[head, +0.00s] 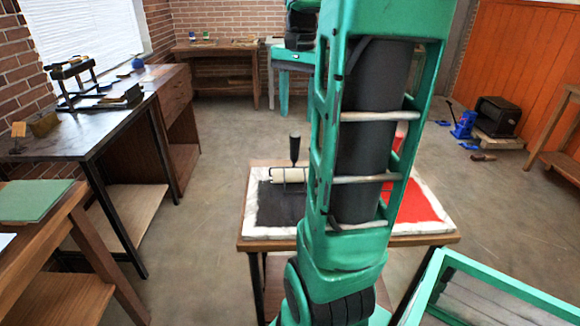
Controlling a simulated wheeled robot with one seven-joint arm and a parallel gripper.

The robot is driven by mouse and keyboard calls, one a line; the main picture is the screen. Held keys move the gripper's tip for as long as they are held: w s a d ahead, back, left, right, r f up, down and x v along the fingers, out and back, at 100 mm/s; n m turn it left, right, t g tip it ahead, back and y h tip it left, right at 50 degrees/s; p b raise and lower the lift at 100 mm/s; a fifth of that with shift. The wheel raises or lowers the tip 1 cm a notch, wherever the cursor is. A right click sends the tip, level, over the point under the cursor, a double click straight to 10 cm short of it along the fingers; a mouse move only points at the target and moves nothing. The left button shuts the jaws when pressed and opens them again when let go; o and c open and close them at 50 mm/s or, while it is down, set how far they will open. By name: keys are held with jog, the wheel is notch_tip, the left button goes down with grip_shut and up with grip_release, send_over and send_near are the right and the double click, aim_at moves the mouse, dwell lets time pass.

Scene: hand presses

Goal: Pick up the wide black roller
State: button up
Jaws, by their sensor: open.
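No wide black roller is clearly visible; part of the table is hidden behind my green arm. My gripper is not in view, so its place relative to the roller cannot be told.
A red ink patch (420,203) lies right of my arm on the same table. A dark workbench (110,125) with a small press (78,80) stands left. A green frame (490,295) is at lower right. Floor left of the table is clear.

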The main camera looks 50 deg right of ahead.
aim_at(295, 134)
jog(key=shift+w+f, duration=0.15)
jog(key=shift+f, duration=1.85)
jog(key=shift+w+f, duration=0.15)
jog(key=shift+f, duration=1.8)
jog(key=shift+c, duration=0.4)
jog(key=c, duration=1)
